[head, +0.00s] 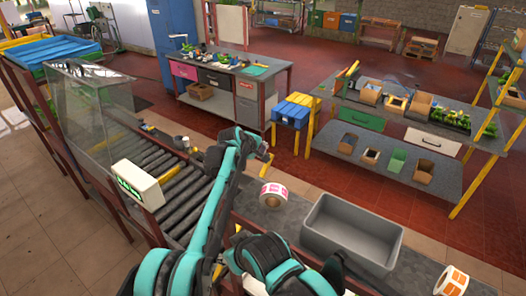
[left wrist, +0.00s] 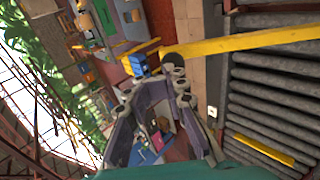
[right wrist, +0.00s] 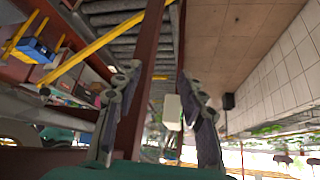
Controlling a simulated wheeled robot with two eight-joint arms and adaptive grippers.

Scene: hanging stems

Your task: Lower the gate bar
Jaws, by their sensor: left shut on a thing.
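The gate bar (left wrist: 245,42) is a long yellow bar in the left wrist view, with a round dark knob (left wrist: 174,62) at its end. My left gripper (left wrist: 160,78) is shut on the gate bar at this knob end. In the head view my left gripper (head: 264,150) is beyond the rollers, and my left arm hides most of the bar. The bar also crosses the upper left of the right wrist view (right wrist: 100,43). My right gripper (right wrist: 155,78) is open, with nothing between its fingers. The bar's exact tilt cannot be told.
The roller conveyor (head: 182,212) runs left of my left arm, with a white box with green digits (head: 137,184) beside it. A label roll (head: 272,195) and a grey bin (head: 352,233) stand on the counter at right. A clear panel (head: 92,110) stands at the far left.

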